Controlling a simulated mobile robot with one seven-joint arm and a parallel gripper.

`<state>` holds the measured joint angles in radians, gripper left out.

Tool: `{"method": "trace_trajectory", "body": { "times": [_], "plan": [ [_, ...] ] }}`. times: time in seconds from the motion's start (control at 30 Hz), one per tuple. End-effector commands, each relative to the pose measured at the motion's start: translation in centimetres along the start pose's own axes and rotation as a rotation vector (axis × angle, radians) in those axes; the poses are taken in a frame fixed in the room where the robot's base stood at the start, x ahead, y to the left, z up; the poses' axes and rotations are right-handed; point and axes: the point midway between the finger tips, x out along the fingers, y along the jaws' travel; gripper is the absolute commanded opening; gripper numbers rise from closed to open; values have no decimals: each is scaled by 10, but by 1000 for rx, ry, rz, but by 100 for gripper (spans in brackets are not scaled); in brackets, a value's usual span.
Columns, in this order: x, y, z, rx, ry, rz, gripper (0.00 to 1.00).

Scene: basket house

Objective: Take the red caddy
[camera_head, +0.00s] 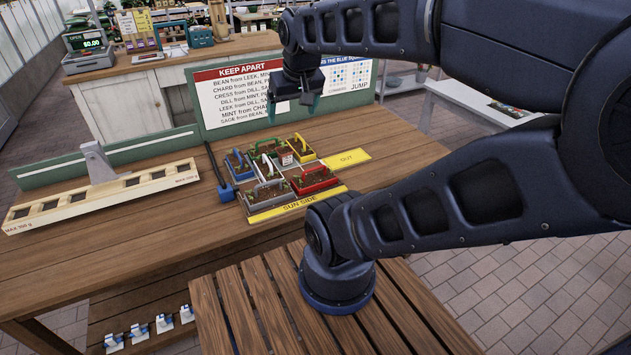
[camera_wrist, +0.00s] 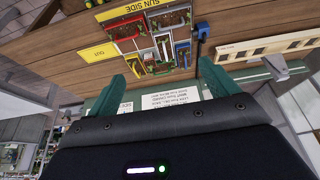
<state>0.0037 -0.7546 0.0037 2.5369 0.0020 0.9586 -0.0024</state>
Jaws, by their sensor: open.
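The red caddy (camera_head: 316,186) has a red rim and handle and dark soil inside. It stands in the front right place of a grid of caddies on the table, behind the yellow SUN SIDE strip (camera_head: 298,205). In the wrist view the red caddy (camera_wrist: 124,33) shows at the upper left of the group. My gripper (camera_head: 295,110) is open and empty. It hangs above and behind the caddies, in front of the KEEP APART board, apart from the red caddy. In the wrist view its teal fingers (camera_wrist: 170,68) are spread wide.
Yellow (camera_head: 303,158), green (camera_head: 268,147), blue (camera_head: 238,165) and grey (camera_head: 262,197) caddies stand close around. A yellow OUT mat (camera_head: 348,159) lies right. A wooden balance rack (camera_head: 103,197) and dark-blue tool (camera_head: 225,192) are left. The board (camera_head: 240,95) stands behind.

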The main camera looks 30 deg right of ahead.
Motion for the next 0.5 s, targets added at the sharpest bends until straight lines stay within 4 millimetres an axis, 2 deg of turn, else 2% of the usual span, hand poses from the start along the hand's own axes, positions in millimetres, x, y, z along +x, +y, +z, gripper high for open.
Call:
{"method": "trace_trajectory", "body": {
  "times": [0.33, 0.5],
  "plan": [
    [1, 0, -1, -7, -3, 4, 93],
    [16, 6, -12, -91, -33, 39, 93]
  ]
}}
